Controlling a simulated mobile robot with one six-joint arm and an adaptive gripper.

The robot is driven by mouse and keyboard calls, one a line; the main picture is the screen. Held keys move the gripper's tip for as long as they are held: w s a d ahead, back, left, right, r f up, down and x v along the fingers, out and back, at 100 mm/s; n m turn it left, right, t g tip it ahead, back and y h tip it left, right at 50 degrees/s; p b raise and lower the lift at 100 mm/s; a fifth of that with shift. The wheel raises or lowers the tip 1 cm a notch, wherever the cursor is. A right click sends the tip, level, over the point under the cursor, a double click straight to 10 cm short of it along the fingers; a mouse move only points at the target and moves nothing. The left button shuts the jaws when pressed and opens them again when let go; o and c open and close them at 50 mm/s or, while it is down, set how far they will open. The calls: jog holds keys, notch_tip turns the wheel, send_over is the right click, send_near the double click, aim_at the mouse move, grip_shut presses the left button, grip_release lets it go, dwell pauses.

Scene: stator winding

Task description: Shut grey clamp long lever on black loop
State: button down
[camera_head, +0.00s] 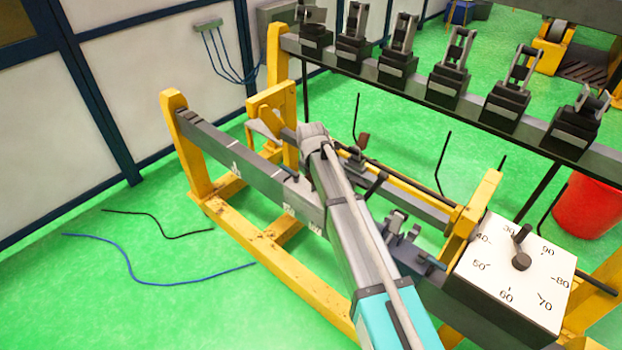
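Several grey clamps on black blocks line the rail at the back. Those in the middle, such as one (449,72), have levers standing up; the rightmost (580,118) looks lower and tilted. Another small grey clamp (400,226) sits on the yellow frame, right of my arm. I cannot tell which clamp has the long lever. Thin black strands (443,165) hang below the rail; I cannot make out a black loop held in a clamp. My grey and teal arm crosses the middle of the view, over the frame.
The yellow frame (283,273) with a dark beam (250,175) fills the middle. A white dial box (520,275) stands at right, a red bucket (590,207) behind it. A blue cable (135,275) and black cable (160,225) lie on open green floor at left.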

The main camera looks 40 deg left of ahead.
jog(key=shift+w+a+r, duration=0.1)
jog(key=shift+w, duration=0.1)
jog(key=shift+c, duration=1.3)
grip_release()
jog(key=shift+s, duration=0.1)
jog(key=shift+s, duration=0.1)
